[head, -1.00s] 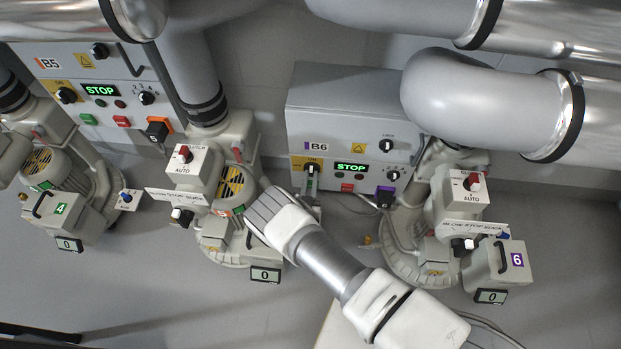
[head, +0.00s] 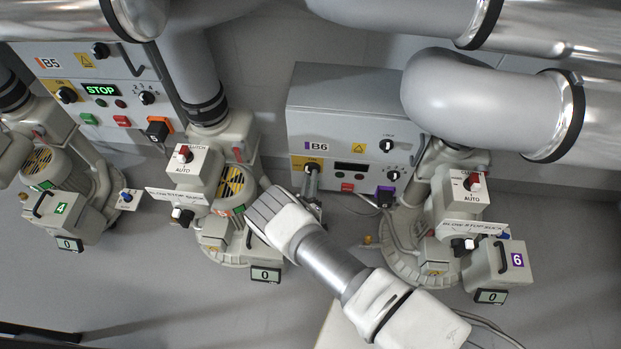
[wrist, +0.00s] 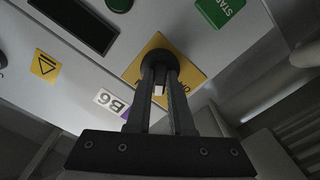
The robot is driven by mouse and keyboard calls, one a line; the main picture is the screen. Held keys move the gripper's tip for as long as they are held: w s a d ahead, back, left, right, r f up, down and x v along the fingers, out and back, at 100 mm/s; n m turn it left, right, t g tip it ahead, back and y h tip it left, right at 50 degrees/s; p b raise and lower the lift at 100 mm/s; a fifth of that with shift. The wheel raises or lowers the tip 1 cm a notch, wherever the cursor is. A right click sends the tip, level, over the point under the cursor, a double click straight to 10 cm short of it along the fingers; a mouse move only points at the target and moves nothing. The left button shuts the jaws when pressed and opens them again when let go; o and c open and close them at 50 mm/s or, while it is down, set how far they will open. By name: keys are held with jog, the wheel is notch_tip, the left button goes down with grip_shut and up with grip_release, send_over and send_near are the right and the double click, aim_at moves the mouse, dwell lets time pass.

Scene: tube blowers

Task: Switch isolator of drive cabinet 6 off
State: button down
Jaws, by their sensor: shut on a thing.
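Drive cabinet B6 (head: 340,105) is a grey box on the wall in the middle of the head view, with its B6 label (head: 319,147). Its isolator is a dark round knob (wrist: 159,60) on a yellow plate (wrist: 190,72) in the wrist view. My gripper (wrist: 160,85) is shut on this knob, with one finger on each side and a pale mark between them. In the head view my gripper (head: 311,180) reaches the yellow plate and covers most of the knob. The cabinet's display (head: 351,166) is dark. The ON/OFF lettering is partly hidden by the fingers.
A smaller black knob (head: 386,146), a selector (head: 393,175), a red button (head: 347,187) and a purple-black plug (head: 385,196) sit on the same panel. Cabinet B5 (head: 97,75) stands left with its display lit STOP. Large pipes (head: 480,105) hang close on the right.

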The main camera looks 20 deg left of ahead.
jog(key=n, duration=1)
jog(key=shift+w, duration=0.1)
jog(key=shift+n, duration=0.5)
jog(key=c, duration=0.8)
grip_release()
jog(key=shift+s, duration=0.2)
